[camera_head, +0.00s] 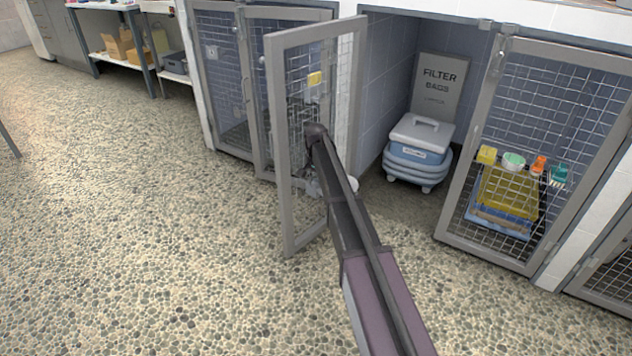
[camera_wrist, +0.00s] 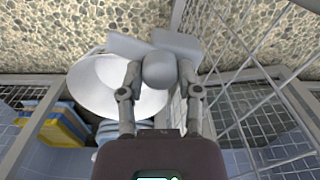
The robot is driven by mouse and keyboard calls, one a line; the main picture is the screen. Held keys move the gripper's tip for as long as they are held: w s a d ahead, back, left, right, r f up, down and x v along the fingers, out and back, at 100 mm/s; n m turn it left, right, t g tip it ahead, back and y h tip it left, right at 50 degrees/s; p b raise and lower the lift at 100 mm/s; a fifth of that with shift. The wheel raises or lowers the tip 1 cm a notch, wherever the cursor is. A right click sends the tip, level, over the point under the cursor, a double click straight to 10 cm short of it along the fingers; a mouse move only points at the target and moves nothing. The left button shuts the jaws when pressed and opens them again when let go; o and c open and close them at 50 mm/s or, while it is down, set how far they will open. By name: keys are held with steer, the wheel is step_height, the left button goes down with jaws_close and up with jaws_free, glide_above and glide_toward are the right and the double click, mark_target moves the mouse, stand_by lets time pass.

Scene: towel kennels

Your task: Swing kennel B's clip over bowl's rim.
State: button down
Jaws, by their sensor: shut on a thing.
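A grey rounded piece (camera_wrist: 160,70), which looks like the clip, sits between the two fingers of my gripper (camera_wrist: 160,78), which is shut on it. Flat grey parts stick out beyond it. A white bowl (camera_wrist: 95,85) lies just left of the clip in the wrist view, its right edge partly covered by the clip and a finger. Whether the clip is over the rim, I cannot tell. In the head view the open mesh kennel door (camera_head: 293,215) stands beside my arm, and a small part of the bowl (camera_head: 352,184) shows. My gripper is mostly hidden there.
A grey-lidded blue bin (camera_head: 418,150) and a filter bags sign (camera_head: 436,85) are inside the open kennel. The closed kennel door (camera_head: 487,240) at right has towels behind it. Mesh (camera_wrist: 255,110) runs close right of my gripper. The pebbled floor (camera_head: 130,240) is clear.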

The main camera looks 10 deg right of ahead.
steer(key=n, duration=0.5)
steer(key=shift+n, duration=0.4)
steer(key=c, duration=0.6)
jaws_free()
steer(key=shift+m, duration=0.3)
